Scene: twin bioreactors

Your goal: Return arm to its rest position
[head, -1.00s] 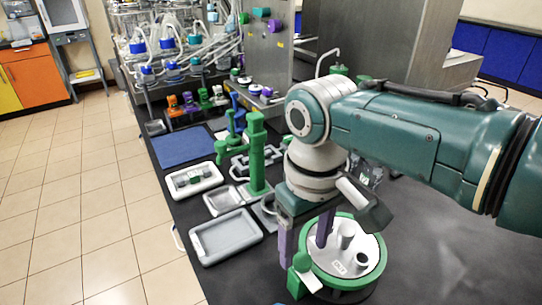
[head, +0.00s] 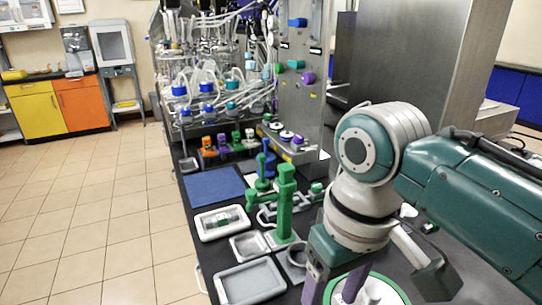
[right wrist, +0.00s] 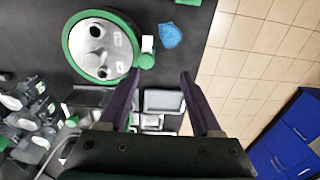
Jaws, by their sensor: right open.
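My right arm (head: 470,190) reaches in from the right of the head view, over the black bench. Its gripper (head: 335,285) points down beside a round green-rimmed device (head: 393,285), which is cut off by the bottom edge. In the right wrist view the right gripper (right wrist: 158,80) is open with its two purple fingers apart and nothing between them. The green-rimmed device (right wrist: 75,48), with a grey-white top, lies to the upper left there, apart from the fingers. My left gripper is not in view.
Grey trays (head: 250,284), a white tray (head: 220,222), a blue mat (head: 213,184) and a green stand (head: 285,205) occupy the bench. Bioreactor glassware with tubing (head: 215,85) stands behind, beside a steel cabinet (head: 410,65). The tiled floor (head: 110,220) at left is clear.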

